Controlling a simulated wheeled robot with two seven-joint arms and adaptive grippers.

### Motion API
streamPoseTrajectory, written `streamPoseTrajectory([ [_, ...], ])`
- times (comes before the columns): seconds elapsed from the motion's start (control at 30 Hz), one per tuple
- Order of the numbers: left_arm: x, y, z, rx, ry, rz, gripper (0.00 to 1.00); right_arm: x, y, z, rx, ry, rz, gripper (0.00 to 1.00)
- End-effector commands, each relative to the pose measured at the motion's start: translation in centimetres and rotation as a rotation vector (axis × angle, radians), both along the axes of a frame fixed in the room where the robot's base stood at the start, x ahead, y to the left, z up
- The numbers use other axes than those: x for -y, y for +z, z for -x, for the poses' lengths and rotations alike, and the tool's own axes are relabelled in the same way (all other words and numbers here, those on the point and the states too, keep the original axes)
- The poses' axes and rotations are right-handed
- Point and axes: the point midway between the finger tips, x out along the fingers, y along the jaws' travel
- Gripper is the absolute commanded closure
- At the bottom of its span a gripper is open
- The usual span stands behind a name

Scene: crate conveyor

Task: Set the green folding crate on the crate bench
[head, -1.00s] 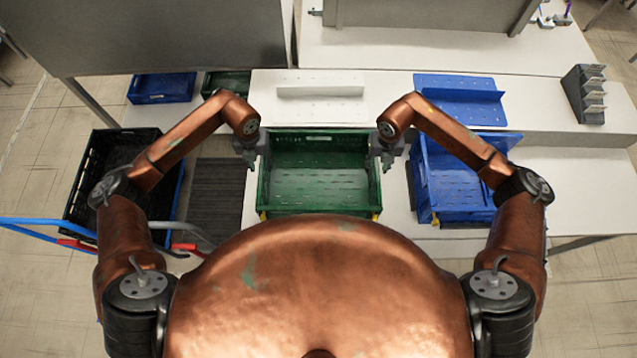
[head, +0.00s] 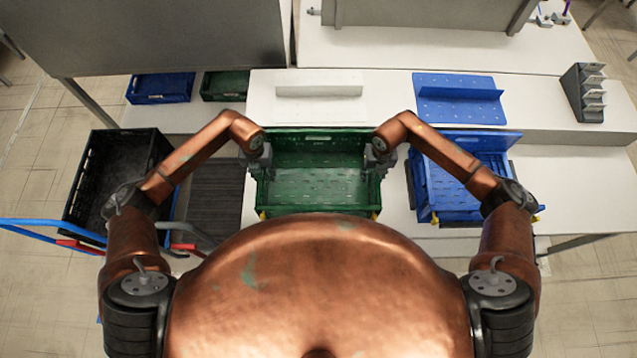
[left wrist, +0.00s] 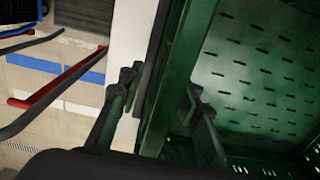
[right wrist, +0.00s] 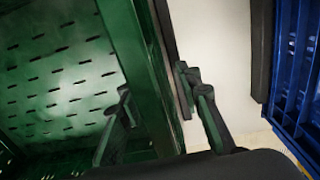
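The green folding crate (head: 318,209) stands open and upright in the middle of the head view, with its perforated floor bare. My left gripper (head: 261,170) is at its left side wall. In the left wrist view, the left gripper's fingers (left wrist: 162,86) are spread, one outside the green wall (left wrist: 180,70) and one inside. My right gripper (head: 377,168) is at the right side wall. In the right wrist view, the right gripper's fingers (right wrist: 157,86) straddle that wall (right wrist: 130,50) the same way, open. Whether either finger touches the wall, I cannot tell.
A blue crate (head: 423,200) stands close on the right on a white surface (head: 580,190). A black crate (head: 84,190) sits on the left by a blue-and-red rail (head: 50,232). A grey rack (head: 583,95) stands far right.

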Motion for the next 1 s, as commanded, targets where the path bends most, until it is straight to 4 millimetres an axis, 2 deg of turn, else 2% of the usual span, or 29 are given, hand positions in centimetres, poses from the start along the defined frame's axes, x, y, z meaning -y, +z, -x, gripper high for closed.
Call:
streamPoseTrajectory([
  [0.1, 0.0, 0.01, 0.01, 0.0, 0.0, 0.0, 0.69, 0.01, 0.01, 0.0, 0.0, 0.0, 0.0, 0.69],
  [0.57, -0.02, 0.04, 0.01, 0.0, 0.0, 0.0, 1.0, 0.02, 0.05, -0.02, 0.0, 0.0, 0.0, 1.0],
  [1.0, -0.02, 0.06, 0.0, 0.0, 0.0, 0.0, 1.0, 0.03, 0.06, -0.04, 0.001, -0.001, 0.0, 1.0],
])
